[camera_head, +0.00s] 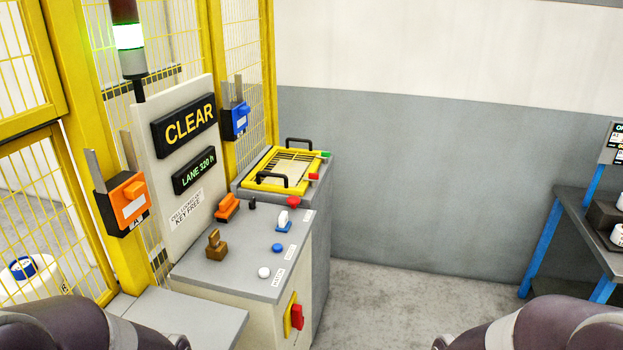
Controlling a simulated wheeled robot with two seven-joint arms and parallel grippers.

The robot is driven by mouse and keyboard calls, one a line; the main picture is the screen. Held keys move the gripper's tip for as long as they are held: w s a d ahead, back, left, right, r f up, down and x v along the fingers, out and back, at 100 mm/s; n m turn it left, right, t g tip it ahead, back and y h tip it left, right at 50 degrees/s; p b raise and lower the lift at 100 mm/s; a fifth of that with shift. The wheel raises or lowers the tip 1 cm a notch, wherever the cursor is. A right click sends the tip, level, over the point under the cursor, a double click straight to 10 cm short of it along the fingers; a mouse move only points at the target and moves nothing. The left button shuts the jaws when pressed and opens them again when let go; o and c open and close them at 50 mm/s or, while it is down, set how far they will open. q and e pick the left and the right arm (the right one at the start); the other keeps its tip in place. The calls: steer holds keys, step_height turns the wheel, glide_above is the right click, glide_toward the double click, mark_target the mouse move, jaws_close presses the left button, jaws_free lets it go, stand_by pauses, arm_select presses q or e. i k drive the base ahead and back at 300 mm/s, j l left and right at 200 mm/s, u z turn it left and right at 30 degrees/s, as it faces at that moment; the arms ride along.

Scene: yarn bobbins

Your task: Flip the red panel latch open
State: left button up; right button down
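A yellow-framed panel (262,185) with a dark grille and two black handles lies on top of the grey cabinet behind the console. A small red latch (313,177) sticks out at its right edge, near the front corner. A matching green latch (325,154) sits farther back on the same edge. The red latch is too small to tell its exact position. Neither of my grippers is in view. Only parts of my arms show at the bottom left and bottom right corners, well apart from the panel.
The console top (235,268) carries a red button (293,202), a white-and-blue switch (283,220) and several other controls. A red handle on a yellow plate (288,313) is on its side. A sign board and yellow fence stand left. Floor (400,285) to the right is clear.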

mark_target(313, 177)
steer(key=u, duration=0.8)
steer(key=i+l+u, duration=0.35)
steer(key=l+u, duration=0.2)
steer(key=i+l+u, duration=0.25)
steer(key=l, duration=0.15)
steer(key=l+u, duration=0.5)
steer(key=l, duration=0.25)
steer(key=i+l+u, duration=0.15)
steer(key=l, duration=1.75)
steer(key=l+u, duration=0.2)
steer(key=l, duration=1.7)
